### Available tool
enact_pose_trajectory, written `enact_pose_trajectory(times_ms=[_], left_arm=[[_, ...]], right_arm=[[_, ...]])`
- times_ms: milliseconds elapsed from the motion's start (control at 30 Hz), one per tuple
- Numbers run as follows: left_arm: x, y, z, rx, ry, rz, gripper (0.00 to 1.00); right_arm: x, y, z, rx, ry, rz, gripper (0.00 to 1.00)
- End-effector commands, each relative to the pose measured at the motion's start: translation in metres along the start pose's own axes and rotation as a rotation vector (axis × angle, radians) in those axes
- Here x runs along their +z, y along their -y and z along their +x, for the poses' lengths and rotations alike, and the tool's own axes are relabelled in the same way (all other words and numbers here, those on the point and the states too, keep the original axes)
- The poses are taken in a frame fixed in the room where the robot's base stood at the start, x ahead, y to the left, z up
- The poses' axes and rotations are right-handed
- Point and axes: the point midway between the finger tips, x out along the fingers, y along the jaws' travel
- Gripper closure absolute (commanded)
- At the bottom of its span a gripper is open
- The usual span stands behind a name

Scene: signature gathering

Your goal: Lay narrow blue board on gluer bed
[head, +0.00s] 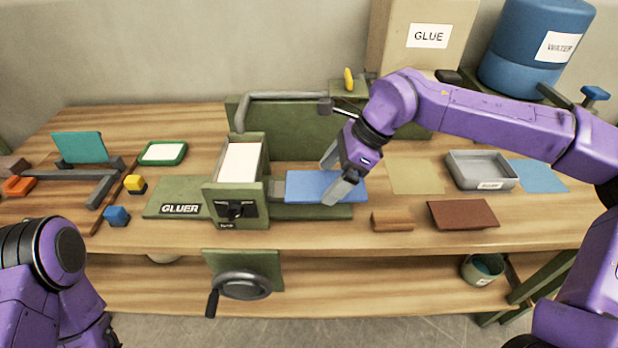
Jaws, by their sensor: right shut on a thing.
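One finger is at the far edge and one at the near edge. I cannot tell whether the board touches the bed below it. My left arm shows at the lower left, and its gripper is out of the picture.
A white-topped hopper (240,162) with a knob stands left of the board. A wooden block (392,221), a brown board (463,214) and a grey tray (482,171) lie to the right. A crank wheel (243,286) hangs below the table's front edge.

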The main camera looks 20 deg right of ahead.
Motion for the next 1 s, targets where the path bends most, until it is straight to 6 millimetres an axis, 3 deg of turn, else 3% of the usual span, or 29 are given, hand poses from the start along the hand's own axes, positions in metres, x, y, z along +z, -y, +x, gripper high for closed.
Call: enact_pose_trajectory(times_ms=[33,200,400,567,700,933,967,1000], left_arm=[[-0.005,0.001,-0.012,0.0,0.0,0.0,0.48],[-0.013,0.003,-0.031,0.0,0.0,0.0,0.48],[-0.018,0.004,-0.043,0.0,0.0,0.0,0.48],[-0.02,0.004,-0.049,0.0,0.0,0.0,0.48],[-0.028,0.006,-0.069,0.0,0.0,0.0,0.48],[-0.027,0.006,-0.066,0.0,0.0,0.0,0.48],[-0.027,0.006,-0.066,0.0,0.0,0.0,0.48],[-0.027,0.006,-0.066,0.0,0.0,0.0,0.48]], right_arm=[[0.003,0.014,0.004,0.003,-0.005,0.005,0.4],[0.004,0.061,0.031,0.0,-0.006,0.008,0.4],[-0.008,0.092,0.073,-0.001,-0.003,0.005,0.4],[-0.012,0.105,0.091,-0.001,-0.004,0.003,0.4],[-0.022,0.104,0.109,0.001,-0.004,0.001,0.4],[-0.027,0.105,0.118,-0.003,-0.001,0.0,0.4],[-0.027,0.105,0.118,-0.002,-0.001,0.001,0.03],[-0.027,0.105,0.118,-0.002,-0.001,0.001,0.0]])
